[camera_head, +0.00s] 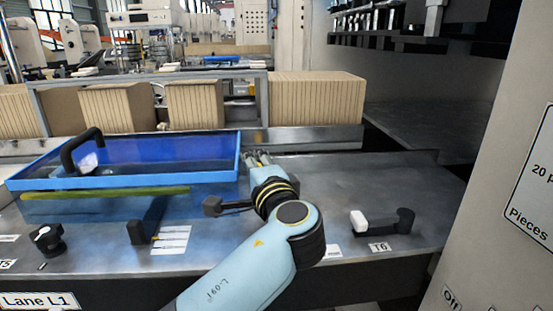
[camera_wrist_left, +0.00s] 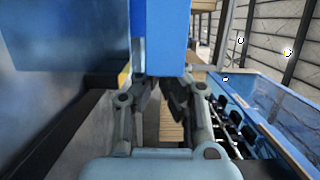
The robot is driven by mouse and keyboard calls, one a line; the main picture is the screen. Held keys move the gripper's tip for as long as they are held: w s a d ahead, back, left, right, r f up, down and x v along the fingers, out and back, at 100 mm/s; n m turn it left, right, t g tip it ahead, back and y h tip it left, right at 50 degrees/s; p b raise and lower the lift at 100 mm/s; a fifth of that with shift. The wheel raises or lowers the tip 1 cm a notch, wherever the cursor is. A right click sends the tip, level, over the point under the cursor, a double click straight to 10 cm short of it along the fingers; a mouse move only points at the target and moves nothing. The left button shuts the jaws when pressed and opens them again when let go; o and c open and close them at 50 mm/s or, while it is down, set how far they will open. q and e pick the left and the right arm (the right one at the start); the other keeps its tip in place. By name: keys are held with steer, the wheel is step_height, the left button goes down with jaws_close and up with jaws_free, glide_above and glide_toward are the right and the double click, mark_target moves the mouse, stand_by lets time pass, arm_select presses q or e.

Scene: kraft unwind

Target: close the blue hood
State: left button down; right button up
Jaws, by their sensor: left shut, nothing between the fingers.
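The blue hood (camera_head: 125,176) is at the left of the head view. It has a bright blue frame, a see-through panel and a black arched handle (camera_head: 80,150) at its left. A yellow-green strip runs below its front edge; I cannot tell how far its frame stands from its seat. My left gripper (camera_head: 257,158) is shut and empty beside the hood's right end; I cannot tell whether it touches. In the left wrist view the fingers (camera_wrist_left: 163,98) point toward a blue upright part (camera_wrist_left: 160,35), which hides what lies behind it. My right gripper is not in view.
The grey metal bench (camera_head: 345,185) has free room right of my arm. A black lever with a white knob (camera_head: 360,222) stands at the front right, and a black knob (camera_head: 47,238) at the front left. Brown cardboard stacks (camera_head: 318,98) stand behind. A pale machine panel (camera_head: 490,230) bounds the right.

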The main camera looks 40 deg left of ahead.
mark_target(205, 161)
arm_select(q)
steer(key=s+a, duration=0.1)
steer(key=s, duration=0.1)
steer(key=s+a, duration=0.2)
steer(key=s+a+p, duration=0.1)
steer(key=s+a, duration=0.1)
steer(key=s, duration=0.1)
steer(key=shift+a, duration=0.25)
